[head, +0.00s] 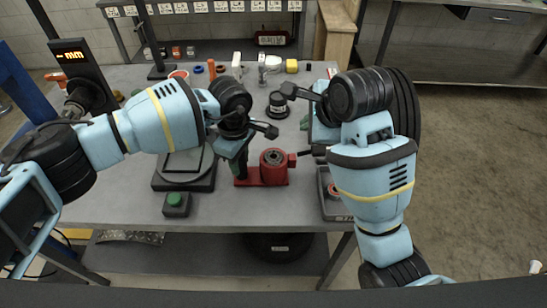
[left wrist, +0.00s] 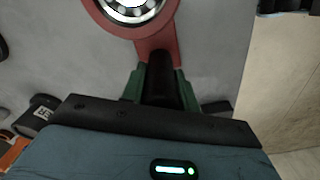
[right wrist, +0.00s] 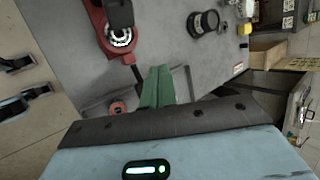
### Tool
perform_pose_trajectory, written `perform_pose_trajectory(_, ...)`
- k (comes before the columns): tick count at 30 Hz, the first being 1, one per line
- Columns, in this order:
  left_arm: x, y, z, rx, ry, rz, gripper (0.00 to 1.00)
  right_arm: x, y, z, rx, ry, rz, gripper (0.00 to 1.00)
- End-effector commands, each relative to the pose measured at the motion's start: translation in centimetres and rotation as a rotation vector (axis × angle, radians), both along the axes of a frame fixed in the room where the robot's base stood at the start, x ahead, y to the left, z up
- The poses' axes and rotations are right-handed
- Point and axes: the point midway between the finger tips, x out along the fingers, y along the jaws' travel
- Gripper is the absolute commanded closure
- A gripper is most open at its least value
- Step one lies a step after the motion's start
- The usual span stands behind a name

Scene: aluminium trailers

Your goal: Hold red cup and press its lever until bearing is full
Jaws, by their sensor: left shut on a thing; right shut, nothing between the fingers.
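The red cup (head: 273,165) stands on the table with its round opening up; a ring of bearing balls (left wrist: 133,8) shows inside it in the left wrist view. My left gripper (head: 239,176) is shut on the dark grip at the end of the cup's red arm (left wrist: 158,45). The cup's dark lever (head: 304,153) sticks out to the right. My right gripper (right wrist: 157,82) is shut and empty, its green fingertips close beside the lever's end (right wrist: 136,72); whether they touch is unclear. The red cup also shows in the right wrist view (right wrist: 98,18). How full the bearing is cannot be told.
A black round pot (head: 279,106) stands behind the cup. A round grey plate on a dark base (head: 184,185) and a green button box (head: 176,205) are to the left. A dark tray (head: 335,208) with a red ring is at the right edge. Small items line the back.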

Motion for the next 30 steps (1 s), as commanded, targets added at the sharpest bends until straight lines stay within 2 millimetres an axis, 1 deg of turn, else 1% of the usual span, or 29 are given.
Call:
perform_pose_trajectory(15,-0.1,0.0,-0.2,0.002,0.004,-0.002,0.99,0.0,0.0,0.1,0.0,-0.001,0.001,1.0)
perform_pose_trajectory(17,-0.1,0.0,-0.2,0.002,0.004,-0.002,0.99,0.1,0.1,0.5,-0.001,-0.007,0.002,1.0)
perform_pose_trajectory(21,-0.1,0.0,-0.2,0.002,0.004,-0.002,0.99,0.3,0.6,2.2,0.0,-0.022,0.008,1.0)
perform_pose_trajectory(24,-0.1,0.0,-0.2,0.002,0.004,-0.002,0.99,0.2,0.9,3.0,0.001,-0.019,0.007,1.0)
perform_pose_trajectory(30,-0.1,0.0,-0.2,0.002,0.004,-0.002,0.99,0.0,1.1,3.6,0.001,-0.003,0.001,1.0)
